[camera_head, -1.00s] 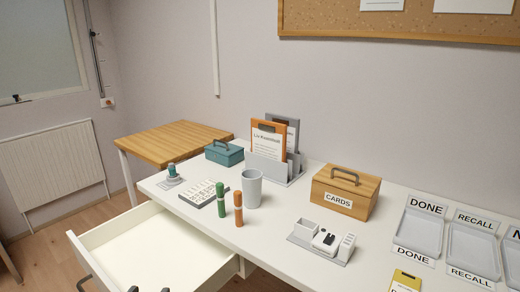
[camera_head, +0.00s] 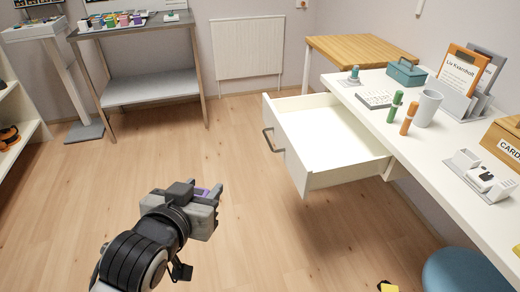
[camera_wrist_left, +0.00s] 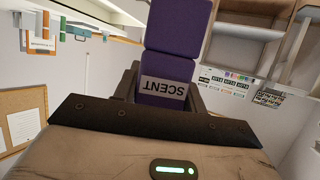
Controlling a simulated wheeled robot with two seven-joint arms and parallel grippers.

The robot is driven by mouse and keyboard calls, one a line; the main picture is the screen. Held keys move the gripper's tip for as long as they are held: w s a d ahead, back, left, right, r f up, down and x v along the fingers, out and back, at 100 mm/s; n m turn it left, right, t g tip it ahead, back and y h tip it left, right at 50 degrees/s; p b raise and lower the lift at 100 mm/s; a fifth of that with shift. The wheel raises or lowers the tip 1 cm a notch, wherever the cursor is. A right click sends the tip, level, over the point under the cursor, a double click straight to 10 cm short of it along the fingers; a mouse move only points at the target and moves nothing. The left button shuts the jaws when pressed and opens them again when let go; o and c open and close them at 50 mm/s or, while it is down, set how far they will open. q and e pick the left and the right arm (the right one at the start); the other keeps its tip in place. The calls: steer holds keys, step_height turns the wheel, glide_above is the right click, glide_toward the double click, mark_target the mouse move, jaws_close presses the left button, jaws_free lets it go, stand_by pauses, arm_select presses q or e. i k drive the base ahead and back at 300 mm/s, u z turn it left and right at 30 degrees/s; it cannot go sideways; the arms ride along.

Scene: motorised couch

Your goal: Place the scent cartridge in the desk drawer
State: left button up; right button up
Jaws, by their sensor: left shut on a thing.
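The scent cartridge (camera_wrist_left: 168,75) is a purple block with a white label reading SCENT, upside down in the left wrist view. My left gripper (camera_head: 208,198) is shut on it; only a bit of purple shows between the fingers in the head view. The gripper is over the open floor, to the left of the desk drawer and apart from it. The desk drawer (camera_head: 297,172) is white with a dark handle. It is pulled open, and its visible inside looks empty. My right gripper is not in view.
The white desk (camera_head: 440,135) carries a mug (camera_head: 428,107), green and orange markers, a teal box (camera_head: 407,72) and file holders. A blue stool (camera_head: 465,272) stands at the lower right. A grey side table (camera_head: 150,88) stands at the back left. The floor between is clear.

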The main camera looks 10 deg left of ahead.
mark_target(330, 138)
steer(key=u, duration=0.45)
steer(key=k, duration=0.65)
steer(key=u, duration=0.2)
steer(key=i, duration=1.6)
steer(key=z, duration=1.5)
steer(key=i, duration=0.55)
steer(key=z, duration=0.45)
